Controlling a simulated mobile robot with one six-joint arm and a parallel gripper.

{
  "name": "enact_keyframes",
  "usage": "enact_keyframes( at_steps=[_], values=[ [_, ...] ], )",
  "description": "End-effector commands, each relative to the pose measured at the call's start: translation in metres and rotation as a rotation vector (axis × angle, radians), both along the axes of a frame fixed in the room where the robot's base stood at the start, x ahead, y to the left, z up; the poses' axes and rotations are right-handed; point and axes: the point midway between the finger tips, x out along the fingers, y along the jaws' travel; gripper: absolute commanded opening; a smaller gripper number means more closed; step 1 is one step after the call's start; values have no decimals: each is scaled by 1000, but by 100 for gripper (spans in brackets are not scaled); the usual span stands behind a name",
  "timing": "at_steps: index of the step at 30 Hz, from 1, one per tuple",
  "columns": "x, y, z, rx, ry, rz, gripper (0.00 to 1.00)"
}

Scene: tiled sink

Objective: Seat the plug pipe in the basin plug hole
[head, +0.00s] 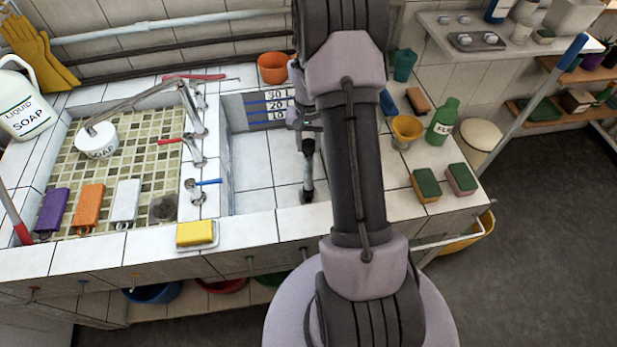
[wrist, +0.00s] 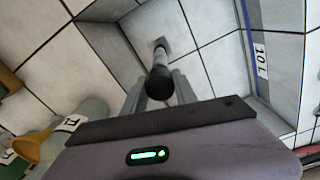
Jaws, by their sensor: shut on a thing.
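The plug pipe (head: 308,174) is a slim grey tube with dark ends, roughly upright in the right-hand, white-tiled basin (head: 252,170). My gripper (head: 307,128) is shut on its upper part. In the wrist view, the pipe (wrist: 160,58) runs away from me between the fingers of my gripper (wrist: 160,92), its black top end nearest. Its far end meets or overlaps a darker grey square patch (wrist: 152,43) on the basin floor, perhaps the plug hole. I cannot tell whether the pipe is in the hole or just above it.
A measuring scale (head: 277,105) marks the basin's back wall. An orange bowl (head: 272,68) stands behind. A yellow sponge (head: 195,233) lies on the front rim, and taps (head: 190,150) stand on the left divider. A green bottle (head: 442,121) and sponges (head: 425,184) are on the right counter.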

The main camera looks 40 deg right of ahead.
Motion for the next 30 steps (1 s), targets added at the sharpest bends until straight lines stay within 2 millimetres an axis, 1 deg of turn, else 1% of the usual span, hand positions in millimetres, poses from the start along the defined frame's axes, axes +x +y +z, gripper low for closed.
enact_keyframes(
  at_steps=[1,5,10,12,18,22,23,24,26,30],
  values=[
    [0,0,-12,1,1,0,0],
    [0,0,-27,0,0,1,0],
    [0,0,-55,1,1,0,0],
    [0,0,-63,0,0,0,0],
    [0,0,-61,-1,-2,0,0],
    [0,0,-66,-1,-1,0,0],
    [0,0,-65,-1,-1,0,38],
    [0,0,-65,-1,-1,0,46],
    [0,0,-64,-1,-1,0,56],
    [0,0,-64,-1,-1,0,56]
  ],
)
